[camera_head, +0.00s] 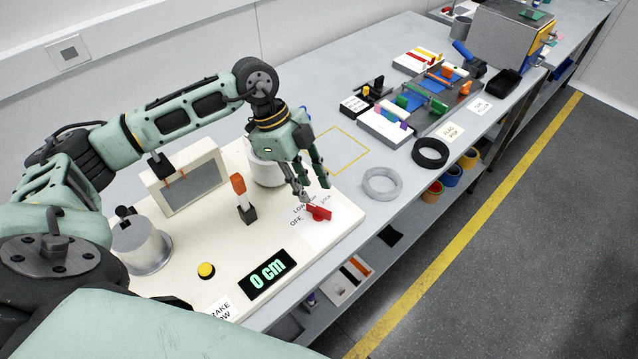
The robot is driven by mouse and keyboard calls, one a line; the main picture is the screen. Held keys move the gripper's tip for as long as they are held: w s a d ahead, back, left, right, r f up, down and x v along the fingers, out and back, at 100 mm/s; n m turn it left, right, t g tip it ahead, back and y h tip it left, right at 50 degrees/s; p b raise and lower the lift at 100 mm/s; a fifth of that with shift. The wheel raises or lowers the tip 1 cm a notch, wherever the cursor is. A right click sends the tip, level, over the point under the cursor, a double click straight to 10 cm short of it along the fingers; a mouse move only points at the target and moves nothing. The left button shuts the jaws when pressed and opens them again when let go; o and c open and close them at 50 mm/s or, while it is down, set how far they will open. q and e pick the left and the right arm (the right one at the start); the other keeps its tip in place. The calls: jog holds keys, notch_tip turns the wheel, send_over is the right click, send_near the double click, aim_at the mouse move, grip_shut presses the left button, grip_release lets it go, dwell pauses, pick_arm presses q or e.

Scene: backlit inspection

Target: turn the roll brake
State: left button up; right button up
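The red brake knob (320,214) sits on a white label plate near the right front edge of a cream panel (190,284). "OFF" and "LOW" are readable beside it; another word is partly hidden by my fingers. My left gripper (316,191) points down just above and behind the knob. Its fingers look spread, with nothing between them. One fingertip is very close to the knob; I cannot tell whether it touches. A display (267,274) on the panel reads "0 cm". My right gripper is out of view.
An orange-topped lever (240,190), a yellow button (206,270), a white roll (268,172), a framed grey screen (194,188) and a metal cylinder (140,247) stand on the panel. Grey and black rings (382,184) (430,152) lie on the bench to the right.

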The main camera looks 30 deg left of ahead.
aim_at(320, 208)
pick_arm(q)
jog(key=shift+w+a+f, duration=0.1)
jog(key=shift+w+a, duration=0.1)
jog(key=shift+w, duration=0.25)
jog(key=x, duration=0.1)
jog(key=p+x, duration=0.1)
jog(key=x, duration=0.3)
jog(key=shift+s+d+p, duration=0.3)
jog(key=shift+s+p, duration=0.05)
jog(key=shift+w+d+f, duration=0.1)
jog(key=shift+w+f, duration=0.05)
jog(key=shift+f, duration=0.45)
jog(key=shift+w+d+f, duration=0.1)
jog(key=shift+w+f, duration=0.05)
jog(key=shift+f, duration=0.45)
jog(key=shift+s+r, duration=0.1)
jog(key=shift+c, duration=1.1)
jog(key=c, duration=0.4)
grip_shut()
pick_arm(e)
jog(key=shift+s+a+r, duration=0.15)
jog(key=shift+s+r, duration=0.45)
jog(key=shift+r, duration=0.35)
